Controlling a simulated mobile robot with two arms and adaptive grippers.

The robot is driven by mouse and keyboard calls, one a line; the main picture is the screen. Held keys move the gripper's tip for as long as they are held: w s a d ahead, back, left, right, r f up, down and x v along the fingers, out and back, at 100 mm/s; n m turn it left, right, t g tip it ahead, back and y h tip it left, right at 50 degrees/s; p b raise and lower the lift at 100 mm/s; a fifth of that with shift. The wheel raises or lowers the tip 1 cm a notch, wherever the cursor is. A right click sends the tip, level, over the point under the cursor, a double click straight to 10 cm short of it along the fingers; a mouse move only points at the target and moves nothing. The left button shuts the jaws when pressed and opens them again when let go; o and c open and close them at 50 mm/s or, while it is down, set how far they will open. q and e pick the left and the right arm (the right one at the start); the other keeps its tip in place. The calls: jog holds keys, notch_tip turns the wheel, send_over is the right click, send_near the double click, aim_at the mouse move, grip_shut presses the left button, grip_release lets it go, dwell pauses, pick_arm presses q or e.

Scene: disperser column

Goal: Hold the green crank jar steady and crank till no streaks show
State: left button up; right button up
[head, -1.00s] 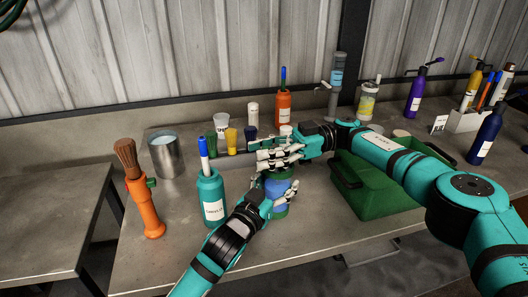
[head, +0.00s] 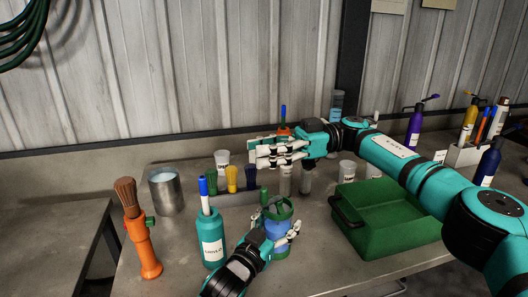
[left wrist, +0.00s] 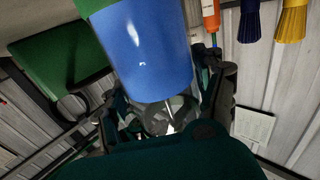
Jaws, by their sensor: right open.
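The green crank jar (head: 278,240), with green bands and a blue middle, stands on the bench. Its top shows grey parts inside a green rim. My left gripper (head: 277,243) is around it low down, with fingertips showing past its right side. In the left wrist view the jar (left wrist: 150,50) fills the space between the fingers and hides part of them. My right gripper (head: 275,153) is open and empty, above and behind the jar, apart from it. The crank handle cannot be made out clearly.
A teal bottle (head: 211,240) with a blue marker stands close left of the jar. Farther left are an orange-handled brush (head: 145,248) and a metal can (head: 165,192). A green bin (head: 385,230) sits to the right. Small bottles and cups stand behind.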

pick_arm(q)
jog(key=o, duration=0.4)
